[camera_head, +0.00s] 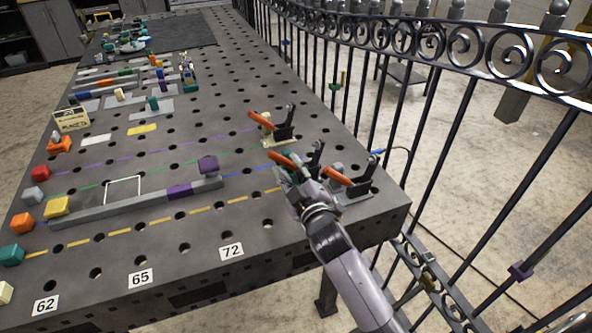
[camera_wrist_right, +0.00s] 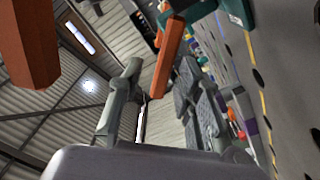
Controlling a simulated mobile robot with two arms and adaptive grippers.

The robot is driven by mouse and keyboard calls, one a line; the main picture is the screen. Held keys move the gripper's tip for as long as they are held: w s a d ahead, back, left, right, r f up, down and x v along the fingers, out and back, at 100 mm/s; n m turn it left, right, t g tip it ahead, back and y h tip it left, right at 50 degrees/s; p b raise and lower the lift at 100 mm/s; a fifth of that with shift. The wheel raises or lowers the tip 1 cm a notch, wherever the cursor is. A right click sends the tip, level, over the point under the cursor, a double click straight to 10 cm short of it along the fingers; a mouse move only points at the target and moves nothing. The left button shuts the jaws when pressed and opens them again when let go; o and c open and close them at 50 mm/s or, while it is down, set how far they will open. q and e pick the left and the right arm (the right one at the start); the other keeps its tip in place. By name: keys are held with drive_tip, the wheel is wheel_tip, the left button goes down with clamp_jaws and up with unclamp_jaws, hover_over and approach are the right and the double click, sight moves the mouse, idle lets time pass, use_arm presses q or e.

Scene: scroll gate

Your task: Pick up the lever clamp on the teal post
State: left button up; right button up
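Three lever clamps with orange handles and black arms stand near the table's right edge. The lever clamp on the teal post (camera_head: 282,174) is the middle one, partly hidden by my right gripper (camera_head: 306,180). In the right wrist view its orange handle (camera_wrist_right: 168,55) runs down between the two separated fingers of my right gripper (camera_wrist_right: 157,88), and a teal part (camera_wrist_right: 208,10) shows above. The fingers look open around the handle; contact is not clear. My left gripper is not in view.
A clamp on a cream post (camera_head: 268,128) stands behind, and another clamp (camera_head: 352,180) close on the right. An orange bar (camera_wrist_right: 30,40) shows near the wrist camera. A grey rail (camera_head: 120,206) lies left. An iron fence (camera_head: 440,100) runs beyond the table's right edge.

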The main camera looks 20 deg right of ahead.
sight(286, 162)
drive_tip(key=shift+w, duration=2.05)
drive_tip(key=w, duration=0.2)
drive_tip(key=w+p, duration=0.1)
drive_tip(key=shift+w+a+f, duration=0.1)
drive_tip(key=shift+w+f, duration=0.1)
drive_tip(key=shift+f, duration=0.1)
drive_tip(key=shift+w, duration=0.4)
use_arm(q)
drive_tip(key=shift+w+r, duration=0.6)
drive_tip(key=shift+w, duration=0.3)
use_arm(e)
drive_tip(key=shift+c, duration=0.4)
